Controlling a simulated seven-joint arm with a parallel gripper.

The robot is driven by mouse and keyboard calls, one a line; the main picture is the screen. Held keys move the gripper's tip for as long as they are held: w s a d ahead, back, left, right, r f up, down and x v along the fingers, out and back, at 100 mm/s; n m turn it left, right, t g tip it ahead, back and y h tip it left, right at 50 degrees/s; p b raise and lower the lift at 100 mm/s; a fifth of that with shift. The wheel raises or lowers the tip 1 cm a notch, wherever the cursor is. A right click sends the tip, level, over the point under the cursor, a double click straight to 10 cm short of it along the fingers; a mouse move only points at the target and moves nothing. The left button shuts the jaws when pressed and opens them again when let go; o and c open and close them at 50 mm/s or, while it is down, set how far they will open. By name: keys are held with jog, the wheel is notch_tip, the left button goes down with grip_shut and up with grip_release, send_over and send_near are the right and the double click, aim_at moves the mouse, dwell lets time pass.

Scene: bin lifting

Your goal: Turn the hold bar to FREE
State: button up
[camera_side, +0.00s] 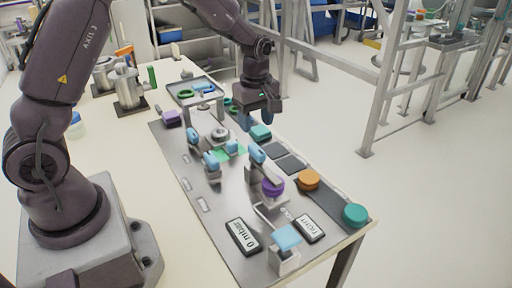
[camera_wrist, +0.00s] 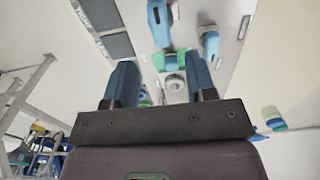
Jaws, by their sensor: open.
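A metal panel (camera_side: 215,205) on the bench carries several blue handles. One blue handle (camera_side: 257,153) stands near the middle, and others (camera_side: 193,136) (camera_side: 211,160) are to its left. A light-blue pad (camera_side: 286,237) sits on a block at the near end. No readable label shows me which part is the hold bar, and its setting cannot be read. My gripper (camera_side: 256,119) is open and empty above the far part of the panel, apart from the handles. In the wrist view, two blue handles (camera_wrist: 158,22) (camera_wrist: 210,45) lie beyond my open gripper fingers (camera_wrist: 161,78).
A tray (camera_side: 195,91) with green rings and metal canisters (camera_side: 128,88) are at the back.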

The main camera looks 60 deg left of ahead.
aim_at(256, 147)
notch_tip(256, 147, down, 8)
jog(key=shift+f, duration=0.2)
grip_shut()
